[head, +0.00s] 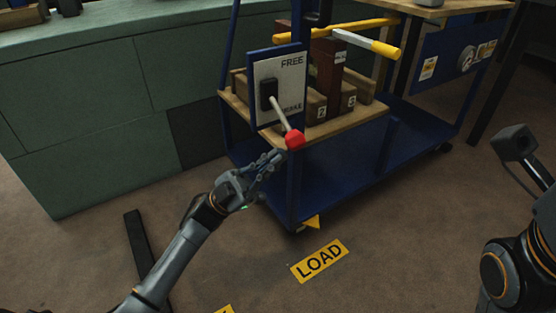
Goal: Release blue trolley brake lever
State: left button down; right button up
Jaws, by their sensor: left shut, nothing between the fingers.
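The blue trolley (385,158) stands in the middle, with a brake panel (291,78) on its near left corner. The panel reads FREE at the top; its lower word is partly covered by the lever. The brake lever (281,114) has a grey rod on a black pivot and a red knob (294,140). It tilts down and to the right, away from FREE. My left gripper (277,158) is shut and empty, just below and left of the red knob; I cannot tell whether they touch.
The trolley's wooden shelf (346,124) carries brown numbered blocks (326,75). A yellow bar (366,42) crosses above them. A green cabinet wall (90,110) stands behind on the left. A yellow LOAD sign (319,260) lies on the open floor in front.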

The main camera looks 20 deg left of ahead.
pick_arm(q)
jog(key=shift+x, duration=0.75)
jog(key=shift+r, duration=0.1)
